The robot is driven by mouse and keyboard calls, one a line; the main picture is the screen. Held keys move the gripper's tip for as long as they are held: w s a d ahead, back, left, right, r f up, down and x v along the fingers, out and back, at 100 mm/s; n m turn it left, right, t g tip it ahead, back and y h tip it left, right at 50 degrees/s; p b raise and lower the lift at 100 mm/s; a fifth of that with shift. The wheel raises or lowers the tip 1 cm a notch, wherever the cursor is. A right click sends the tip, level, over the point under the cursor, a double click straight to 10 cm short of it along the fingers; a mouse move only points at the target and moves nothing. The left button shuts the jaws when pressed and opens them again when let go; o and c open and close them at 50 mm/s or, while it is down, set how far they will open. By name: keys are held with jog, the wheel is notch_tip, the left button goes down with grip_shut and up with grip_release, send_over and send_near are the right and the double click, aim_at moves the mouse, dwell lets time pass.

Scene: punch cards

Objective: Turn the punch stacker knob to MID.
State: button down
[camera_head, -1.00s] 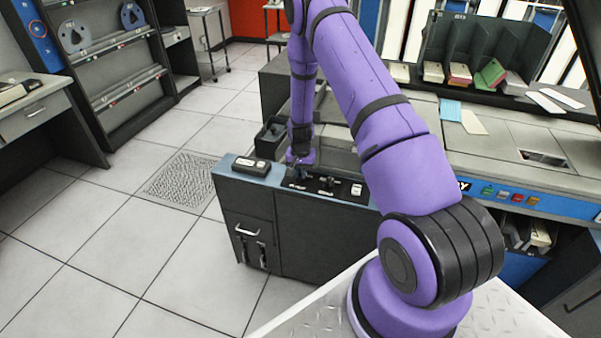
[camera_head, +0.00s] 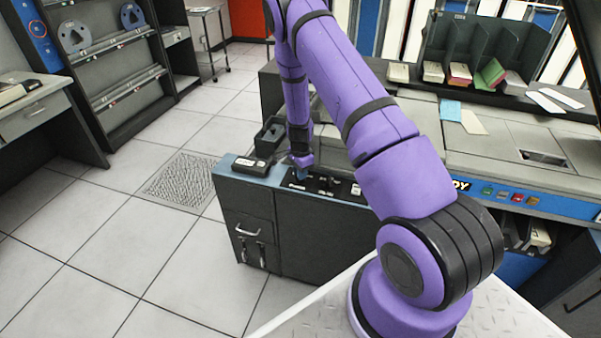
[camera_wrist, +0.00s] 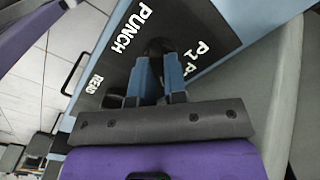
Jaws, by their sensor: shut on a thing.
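The black control panel (camera_head: 335,186) lies on top of the dark cabinet, with small knobs and white labels. My gripper (camera_head: 301,174) points down at the panel's left part. In the wrist view its two blue fingers (camera_wrist: 158,72) are shut on a dark knob (camera_wrist: 156,46), mostly hidden between them. The words PUNCH and READ stand on one side of it, and a label that looks like P1, P2 on the other. I cannot tell which mark the knob points to, and MID is not readable.
A black open bin (camera_head: 270,135) is behind. A long machine with a card rack (camera_head: 470,55) stands at the right.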

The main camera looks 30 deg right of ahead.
jog(key=shift+m, duration=0.5)
jog(key=c, duration=1.2)
grip_release()
jog(key=shift+o, duration=0.2)
notch_tip(320, 180, up, 11)
